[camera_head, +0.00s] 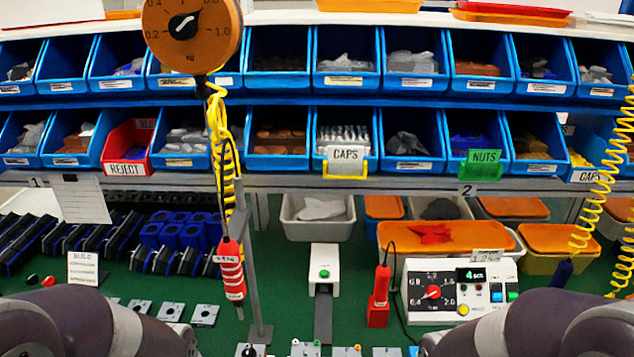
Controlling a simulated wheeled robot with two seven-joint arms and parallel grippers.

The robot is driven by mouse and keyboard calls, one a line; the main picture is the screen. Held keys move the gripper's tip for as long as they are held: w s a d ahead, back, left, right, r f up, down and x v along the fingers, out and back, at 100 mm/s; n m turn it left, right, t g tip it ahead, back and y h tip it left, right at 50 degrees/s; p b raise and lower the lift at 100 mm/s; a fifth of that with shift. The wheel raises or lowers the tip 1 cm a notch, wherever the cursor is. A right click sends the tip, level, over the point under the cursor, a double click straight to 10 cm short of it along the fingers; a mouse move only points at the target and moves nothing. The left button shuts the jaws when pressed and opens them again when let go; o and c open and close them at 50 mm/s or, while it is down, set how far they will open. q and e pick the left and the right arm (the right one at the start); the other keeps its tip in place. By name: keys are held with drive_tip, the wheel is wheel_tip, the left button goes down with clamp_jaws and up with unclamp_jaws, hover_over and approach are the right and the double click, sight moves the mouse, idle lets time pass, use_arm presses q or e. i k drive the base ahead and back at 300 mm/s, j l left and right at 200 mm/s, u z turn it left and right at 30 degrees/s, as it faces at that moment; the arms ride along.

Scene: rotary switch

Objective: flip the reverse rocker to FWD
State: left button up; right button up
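A white control box (432,312) stands on the green bench at the right. Its face has a red dial (433,292), a small display (471,276), a yellow button (463,310) and two small rocker switches at the right, a left one (497,293) and a right one (513,296) with green on it. Their lettering is too small to read, so I cannot tell which is the reverse rocker or which way it is set. My two arms show only as dark rounded links at the bottom corners. Neither gripper is in view.
A red-handled tool (379,296) stands left of the control box, with a black cable between them. A red-and-white driver (231,270) hangs on a yellow coil beside a grey post (247,290). A white box with a green button (323,270) stands mid-bench.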

sight(497, 288)
drive_tip(key=z, duration=1.25)
